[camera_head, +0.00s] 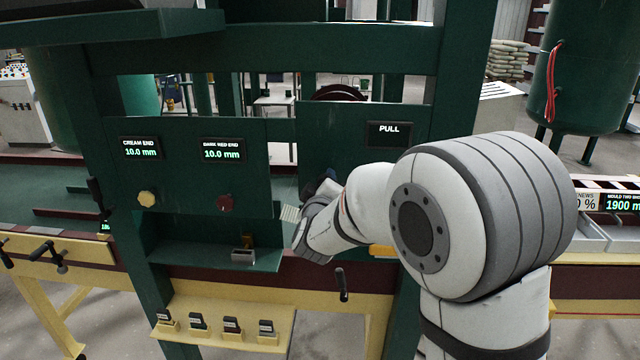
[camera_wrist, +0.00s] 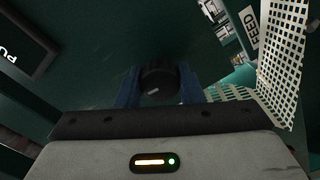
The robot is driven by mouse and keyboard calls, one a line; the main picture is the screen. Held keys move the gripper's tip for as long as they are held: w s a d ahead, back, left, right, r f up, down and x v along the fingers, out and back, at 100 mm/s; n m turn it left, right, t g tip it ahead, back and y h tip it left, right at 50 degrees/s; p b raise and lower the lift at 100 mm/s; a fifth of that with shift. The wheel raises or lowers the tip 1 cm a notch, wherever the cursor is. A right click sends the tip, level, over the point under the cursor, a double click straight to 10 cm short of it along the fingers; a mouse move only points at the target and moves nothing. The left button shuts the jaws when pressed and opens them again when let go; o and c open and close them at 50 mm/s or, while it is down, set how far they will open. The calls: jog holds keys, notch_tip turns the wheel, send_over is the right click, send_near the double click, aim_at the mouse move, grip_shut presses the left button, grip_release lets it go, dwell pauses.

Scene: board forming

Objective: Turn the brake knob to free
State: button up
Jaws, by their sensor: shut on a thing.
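The brake knob (camera_wrist: 158,78) is black and round with a small light mark on its face. It sits on the dark green panel in the wrist view. My gripper (camera_wrist: 159,88) has its two blue fingers on either side of the knob and is shut on it. The mark's meaning cannot be read, and I see no free or brake lettering. In the head view my gripper (camera_head: 321,186) is at the panel below and left of the PULL display (camera_head: 389,133). My arm hides most of it, and the knob cannot be made out there.
A pale perforated guard (camera_wrist: 283,50) and a FEED label (camera_wrist: 249,28) are close to the right finger in the wrist view. The left panel carries a yellow knob (camera_head: 147,199), a dark red knob (camera_head: 224,202) and two 10.0 mm displays. A yellow shelf (camera_head: 240,338) is below.

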jog(key=shift+f, duration=0.1)
jog(key=o, duration=1)
jog(key=shift+c, duration=0.2)
jog(key=s+b, duration=0.2)
jog(key=s, duration=0.5)
jog(key=shift+s+a, duration=0.15)
jog(key=shift+s, duration=0.25)
